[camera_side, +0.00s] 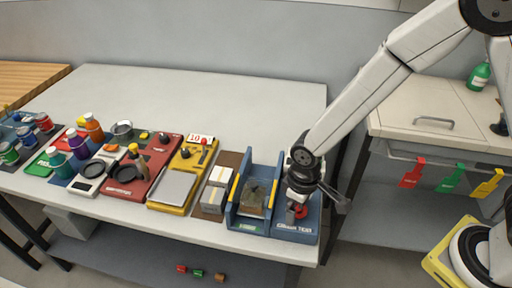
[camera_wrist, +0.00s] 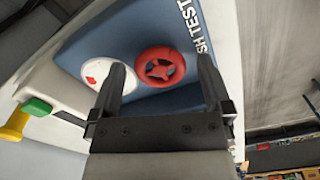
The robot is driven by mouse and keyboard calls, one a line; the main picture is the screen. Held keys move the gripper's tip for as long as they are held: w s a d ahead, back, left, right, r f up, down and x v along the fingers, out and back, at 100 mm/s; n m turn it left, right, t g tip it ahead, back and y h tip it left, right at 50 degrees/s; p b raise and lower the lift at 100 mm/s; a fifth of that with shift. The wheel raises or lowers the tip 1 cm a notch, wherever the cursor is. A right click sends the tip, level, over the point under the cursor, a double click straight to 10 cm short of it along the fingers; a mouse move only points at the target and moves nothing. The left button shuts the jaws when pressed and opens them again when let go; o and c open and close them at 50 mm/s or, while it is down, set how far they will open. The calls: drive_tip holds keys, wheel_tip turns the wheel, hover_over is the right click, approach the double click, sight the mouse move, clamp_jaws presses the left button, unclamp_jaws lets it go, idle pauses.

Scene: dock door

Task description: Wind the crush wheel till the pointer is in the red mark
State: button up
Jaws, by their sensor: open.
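The blue crush test unit (camera_side: 283,228) stands at the right front of the bench, and its panel (camera_wrist: 150,28) fills the middle of the wrist view. The red crush wheel (camera_wrist: 160,67) is spoked and lies between my fingers in the wrist view; a bit of it shows in the side view (camera_side: 301,211). The round white dial (camera_wrist: 106,73) is left of the wheel, with a red mark (camera_wrist: 91,80) on it. My left finger covers part of the dial; I cannot make out the pointer. My gripper (camera_wrist: 161,64) is open over the wheel, not closed on it.
Left of the unit is a blue bay with yellow strips (camera_side: 234,190), holding a brownish block (camera_side: 254,198). Boxes (camera_side: 213,190), a yellow scale (camera_side: 173,187) and several bottles stand farther left. The bench's back (camera_side: 200,92) is clear. A cabinet (camera_side: 440,118) stands right.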

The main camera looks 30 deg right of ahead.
drive_tip(key=shift+r, duration=3.8)
drive_tip(key=s+d+m+t, duration=0.1)
drive_tip(key=s+d+m, duration=0.1)
drive_tip(key=d, duration=0.5)
drive_tip(key=s+d+r+m+t, duration=0.1)
drive_tip(key=s+d+m, duration=0.1)
drive_tip(key=d, duration=0.6)
drive_tip(key=shift+s+d+r+m+t, duration=0.25)
drive_tip(key=shift+s+d+m+t, duration=0.05)
drive_tip(key=shift+m, duration=0.1)
